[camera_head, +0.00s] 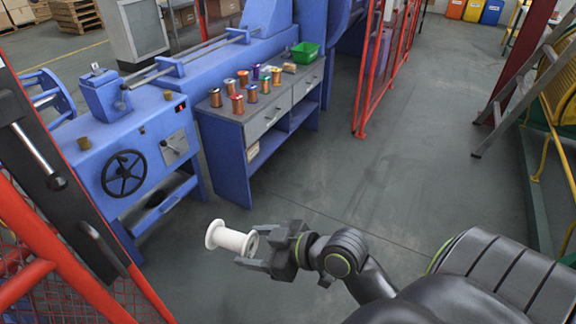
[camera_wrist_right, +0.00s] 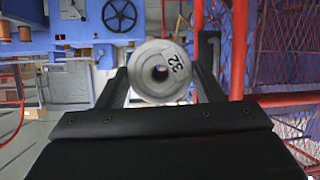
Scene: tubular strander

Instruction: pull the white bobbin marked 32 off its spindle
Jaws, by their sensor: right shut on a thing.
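The white bobbin (camera_head: 228,238) is held in my right gripper (camera_head: 262,250), in the air above the grey floor. In the right wrist view the bobbin (camera_wrist_right: 160,72) faces the camera with its round end, the number 32 and a dark centre hole. The two fingers of my right gripper (camera_wrist_right: 161,92) stand on either side of it, shut on it. No spindle shows in the bobbin's hole. My left gripper is not in view.
A blue machine with a black handwheel (camera_head: 124,173) stands at the left. A blue cabinet (camera_head: 240,127) carries several coloured spools and a green bin (camera_head: 305,52). A red frame (camera_head: 60,262) runs along the near left. The floor (camera_head: 400,170) in the middle is clear.

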